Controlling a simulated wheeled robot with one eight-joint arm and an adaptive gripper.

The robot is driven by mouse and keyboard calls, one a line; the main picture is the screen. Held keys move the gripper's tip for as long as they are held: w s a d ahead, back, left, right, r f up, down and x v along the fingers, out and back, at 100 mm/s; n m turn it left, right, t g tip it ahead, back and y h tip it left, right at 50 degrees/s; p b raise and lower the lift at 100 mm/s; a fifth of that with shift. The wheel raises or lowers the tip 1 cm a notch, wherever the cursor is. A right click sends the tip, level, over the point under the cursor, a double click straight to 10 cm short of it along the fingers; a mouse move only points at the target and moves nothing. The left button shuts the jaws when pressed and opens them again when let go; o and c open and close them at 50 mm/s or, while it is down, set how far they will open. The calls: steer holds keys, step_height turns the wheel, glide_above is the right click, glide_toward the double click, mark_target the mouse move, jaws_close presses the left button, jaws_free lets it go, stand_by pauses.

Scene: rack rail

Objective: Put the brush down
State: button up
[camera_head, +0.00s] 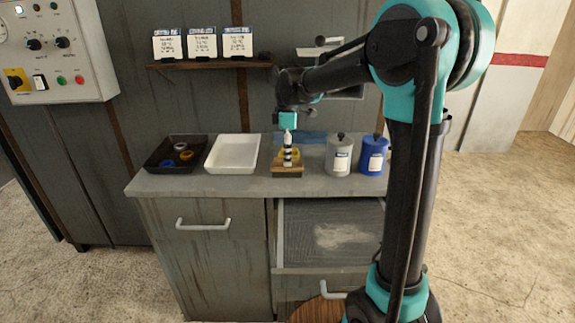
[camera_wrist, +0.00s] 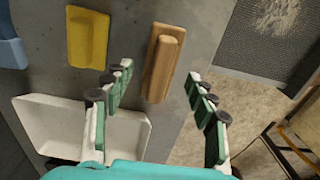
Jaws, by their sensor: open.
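The brush, a wooden block with a raised grip, lies on the grey bench top near its front edge. It shows in the head view (camera_head: 287,171) and in the wrist view (camera_wrist: 160,62). My gripper (camera_head: 288,152) is above it, pointing down. In the wrist view my gripper (camera_wrist: 160,92) is open and empty, its fingers spread wide. The brush lies beyond the fingertips, in line with the gap between them. The fingers hide part of the brush in the head view.
A white tray (camera_head: 232,137) and a black tray with rings (camera_head: 157,165) stand left of the brush. A yellow pad (camera_wrist: 87,37) lies close by. A grey canister (camera_head: 339,158) and a blue one (camera_head: 373,157) stand right. An open mesh-bottomed drawer (camera_head: 300,217) is below.

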step_height(320, 180, up, 7)
steer(key=shift+f, duration=0.15)
steer(key=shift+s, duration=0.15)
